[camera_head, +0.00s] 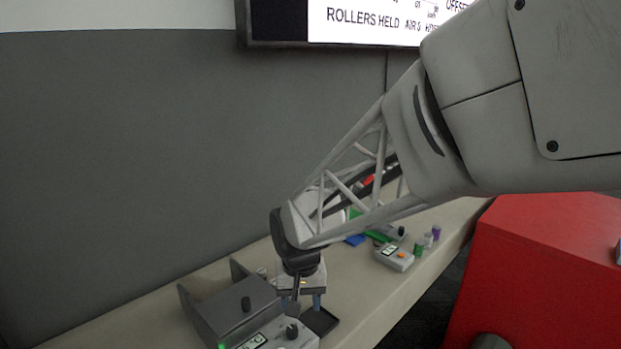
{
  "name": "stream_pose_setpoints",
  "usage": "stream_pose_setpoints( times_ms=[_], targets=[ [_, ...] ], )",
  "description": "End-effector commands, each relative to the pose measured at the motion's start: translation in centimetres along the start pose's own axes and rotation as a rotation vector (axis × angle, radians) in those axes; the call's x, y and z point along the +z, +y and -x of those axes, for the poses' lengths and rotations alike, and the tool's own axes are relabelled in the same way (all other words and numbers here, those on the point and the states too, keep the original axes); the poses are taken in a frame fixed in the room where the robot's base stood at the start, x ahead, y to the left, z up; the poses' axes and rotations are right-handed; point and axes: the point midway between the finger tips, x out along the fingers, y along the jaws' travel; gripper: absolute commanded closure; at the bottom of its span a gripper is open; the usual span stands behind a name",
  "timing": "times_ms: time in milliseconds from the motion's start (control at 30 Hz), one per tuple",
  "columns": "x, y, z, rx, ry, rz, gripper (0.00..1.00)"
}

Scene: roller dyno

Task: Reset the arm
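My gripper (301,302) points down over the bench near a small black tray (322,320). Its two blue-tipped fingers stand apart, and I see nothing held between them. My arm reaches in from the upper right and covers part of the bench. I cannot tell how high the fingertips are above the bench.
A grey device (225,312) with dark knobs, upright plates and a display stands close to my gripper's left. Farther right are a small box with an orange button (396,256), several small coloured cylinders and a blue piece (355,240). A red cabinet (550,265) stands right of the bench.

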Motion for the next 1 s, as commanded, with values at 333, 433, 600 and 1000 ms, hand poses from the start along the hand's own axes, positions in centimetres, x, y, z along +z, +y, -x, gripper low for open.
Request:
stream_pose_setpoints(
  times_ms=[333,433,600,1000],
  targets=[
    [4.7,7.2,4.6,-0.009,0.064,-0.039,0.46],
    [6.6,9.2,5.7,-0.009,0.083,-0.05,0.46],
    [9.9,12.3,7.4,-0.006,0.118,-0.069,0.46],
    [17.9,17.6,9.5,0.014,0.193,-0.11,0.46]
  ],
)
